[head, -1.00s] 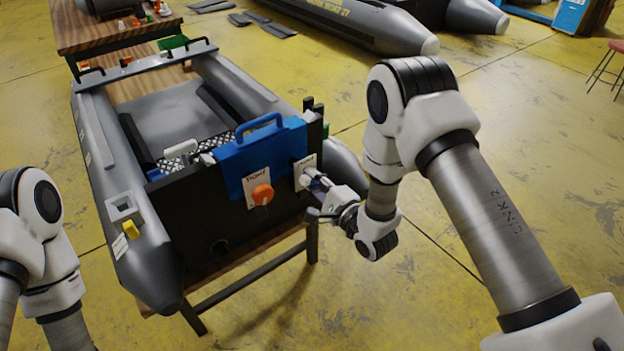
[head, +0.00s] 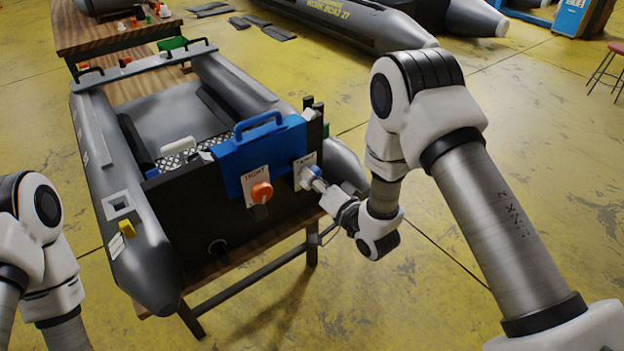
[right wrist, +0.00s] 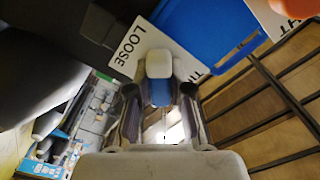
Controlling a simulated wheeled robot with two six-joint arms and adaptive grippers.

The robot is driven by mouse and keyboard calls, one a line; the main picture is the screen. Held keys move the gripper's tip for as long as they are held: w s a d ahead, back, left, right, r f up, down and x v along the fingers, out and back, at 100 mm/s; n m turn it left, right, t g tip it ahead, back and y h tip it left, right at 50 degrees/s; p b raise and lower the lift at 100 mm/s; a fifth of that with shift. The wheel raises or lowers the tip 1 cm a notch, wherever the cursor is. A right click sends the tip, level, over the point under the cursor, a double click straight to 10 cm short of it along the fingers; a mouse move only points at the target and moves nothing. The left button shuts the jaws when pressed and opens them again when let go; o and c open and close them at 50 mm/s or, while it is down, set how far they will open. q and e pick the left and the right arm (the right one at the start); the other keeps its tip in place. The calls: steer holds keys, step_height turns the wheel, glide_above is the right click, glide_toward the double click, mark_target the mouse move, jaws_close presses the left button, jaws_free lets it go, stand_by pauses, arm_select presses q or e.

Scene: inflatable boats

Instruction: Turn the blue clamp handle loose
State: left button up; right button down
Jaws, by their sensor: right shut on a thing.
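The blue clamp handle (right wrist: 159,92) has a pale end and sits between the fingers of my right gripper (right wrist: 160,112) in the right wrist view. That gripper is shut on it. In the head view the handle (head: 314,171) is a small blue piece at the right end of the boat's dark transom, with my right gripper (head: 328,190) reaching it from the right. A white label plate (right wrist: 140,50) behind it reads LOOSE on its left side; a partly hidden word starting TI is at its right. My left gripper is out of view.
A blue bracket with a carrying loop (head: 245,150) hangs over the transom. Left of the handle is an orange knob (head: 262,192) on a plate marked TIGHT. The grey inflatable boat (head: 150,255) rests on a wooden bench (head: 235,262). Floor right of the bench is open.

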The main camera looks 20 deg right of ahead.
steer(key=shift+w+r, duration=0.1)
steer(key=shift+r, duration=0.05)
steer(key=n+b, duration=0.1)
steer(key=n, duration=0.3)
steer(key=shift+n+b, duration=0.4)
steer(key=shift+n, duration=1)
steer(key=c, duration=0.6)
jaws_free()
steer(key=shift+c, duration=0.2)
steer(key=shift+a, duration=0.1)
steer(key=v, duration=0.8)
